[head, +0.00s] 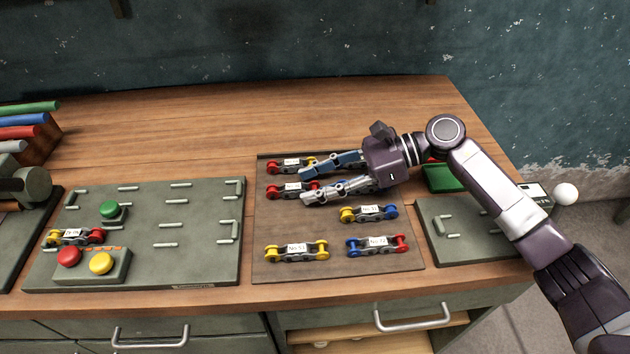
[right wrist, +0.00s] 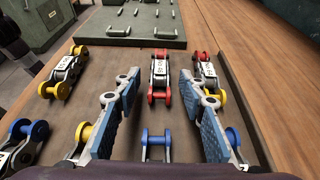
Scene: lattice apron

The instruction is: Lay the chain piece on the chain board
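The chain board (head: 205,255), a grey-green plate with metal pegs, lies left of centre; a labelled red-and-yellow chain piece (head: 75,236) is on its left side. Several chain pieces lie on a brown tray (head: 325,270). My right gripper (head: 307,185) is open above the tray's upper part. In the right wrist view, a red-ended labelled piece (right wrist: 160,68) lies ahead between the open fingers (right wrist: 158,85), apart from them. A blue-ended piece (right wrist: 157,140) shows nearer, between the fingers, its rest hidden. My left gripper is not in view.
A yellow-ended piece (head: 297,251), a yellow-and-blue piece (head: 368,213) and a blue-and-red piece (head: 377,243) lie on the tray. A button box (head: 100,268) stands on the board. A smaller pegged plate (head: 455,245) is at right. The table behind is clear.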

